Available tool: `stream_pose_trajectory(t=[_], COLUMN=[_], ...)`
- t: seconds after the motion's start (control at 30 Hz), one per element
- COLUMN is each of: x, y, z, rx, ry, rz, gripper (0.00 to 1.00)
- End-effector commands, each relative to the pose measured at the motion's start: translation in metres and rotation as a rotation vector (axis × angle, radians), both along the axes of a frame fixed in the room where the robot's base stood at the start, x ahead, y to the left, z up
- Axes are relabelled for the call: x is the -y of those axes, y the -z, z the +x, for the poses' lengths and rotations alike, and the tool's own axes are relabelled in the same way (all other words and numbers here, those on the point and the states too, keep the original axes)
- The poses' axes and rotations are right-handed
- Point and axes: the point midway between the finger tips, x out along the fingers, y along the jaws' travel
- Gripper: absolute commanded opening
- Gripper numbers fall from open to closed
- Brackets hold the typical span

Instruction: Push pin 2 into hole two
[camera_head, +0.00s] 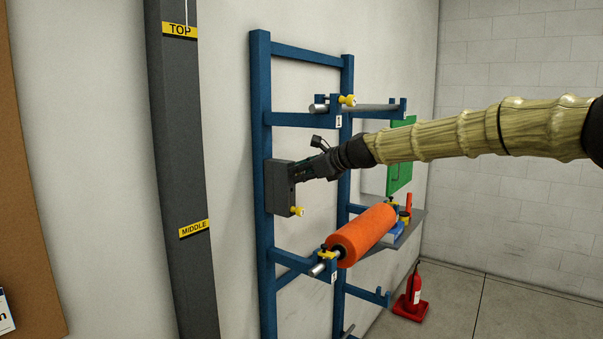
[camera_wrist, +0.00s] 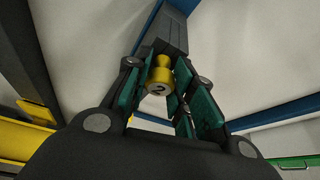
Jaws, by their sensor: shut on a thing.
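Pin 2 (camera_wrist: 159,78) is a yellow knob with a "2" on its end face, seen in the wrist view between the green finger pads. My gripper (camera_wrist: 168,90) is shut on it. Beyond the pin is the dark grey block (camera_wrist: 167,38). In the head view my gripper (camera_head: 303,172) reaches from the right to the front face of the grey block (camera_head: 280,190) on the blue rack. The pin is hidden there by the fingers. Hole two is not visible, and I cannot tell how deep the pin sits.
Another yellow pin (camera_head: 297,211) sits low on the block. The blue rack (camera_head: 262,120) carries a yellow knob (camera_head: 347,100) at an arm marked 1 and an orange roll (camera_head: 362,235) below. A dark column (camera_head: 180,130) stands left.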

Motion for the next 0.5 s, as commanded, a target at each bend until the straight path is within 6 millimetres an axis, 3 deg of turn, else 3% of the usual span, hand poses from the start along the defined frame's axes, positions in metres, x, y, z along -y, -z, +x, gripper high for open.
stream_pose_trajectory(t=[0.5], x=[0.015], y=[-0.005], z=[-0.011], rx=[0.004], ry=[0.000], rz=[0.003], gripper=[0.00])
